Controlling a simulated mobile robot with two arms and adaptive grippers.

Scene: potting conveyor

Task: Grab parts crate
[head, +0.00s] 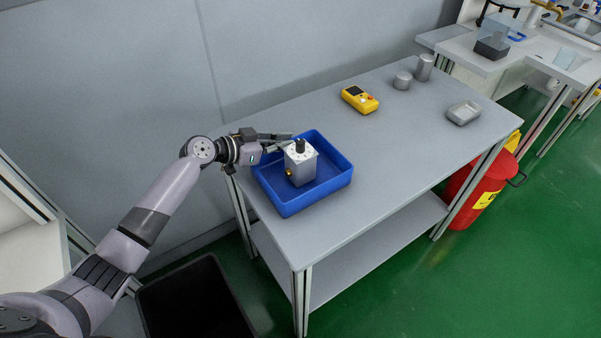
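The parts crate (328,190) is a blue open tray on the near left end of the grey table. A silver box-shaped part (301,170) with a black knob on top and a brass fitting stands upright in it. My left gripper (284,142) reaches in from the left at the crate's far left rim, its fingers pointing right, close to the silver part. The fingers look spread, but I cannot tell whether they touch the rim. My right gripper is not in view.
The grey table (400,130) also holds a yellow device (360,99), two metal cylinders (424,68) and a small metal tray (463,113). A red bin (470,195) stands at its right end. A black bin (196,303) stands on the floor at the lower left. The table's middle is clear.

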